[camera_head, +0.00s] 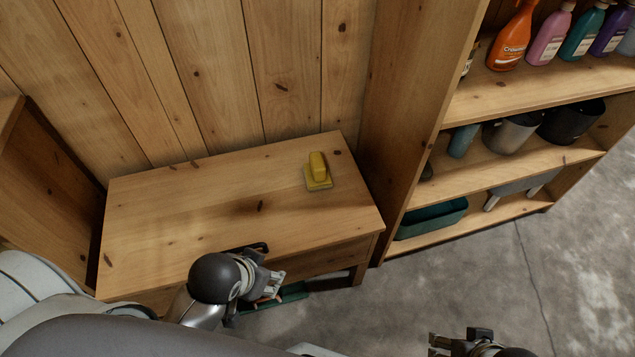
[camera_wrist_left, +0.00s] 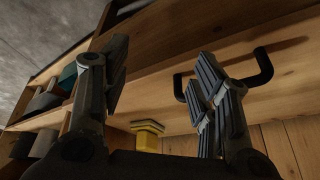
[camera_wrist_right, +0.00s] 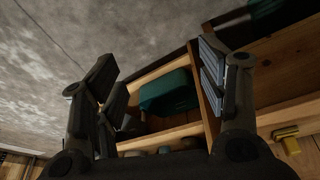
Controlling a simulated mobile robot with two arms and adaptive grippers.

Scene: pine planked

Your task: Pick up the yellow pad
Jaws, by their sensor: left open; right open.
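The yellow pad (camera_head: 318,171) is a flat square base with a raised yellow block as its grip. It sits on the wooden table top (camera_head: 200,217), near the back right corner. My left gripper (camera_head: 274,286) is open and empty at the table's front edge, near a dark drawer handle, well short of the pad. In the left wrist view the pad (camera_wrist_left: 148,136) shows beyond and between the open fingers. My right gripper (camera_head: 440,344) is open and empty over the floor, right of the table. The pad (camera_wrist_right: 288,137) shows at the right edge of the right wrist view.
A wooden shelf unit (camera_head: 520,100) stands right of the table, with several bottles, pots and a green bin (camera_head: 432,217). A plank wall backs the table. The dark drawer handle (camera_wrist_left: 262,66) juts from the table front. The table top is otherwise clear.

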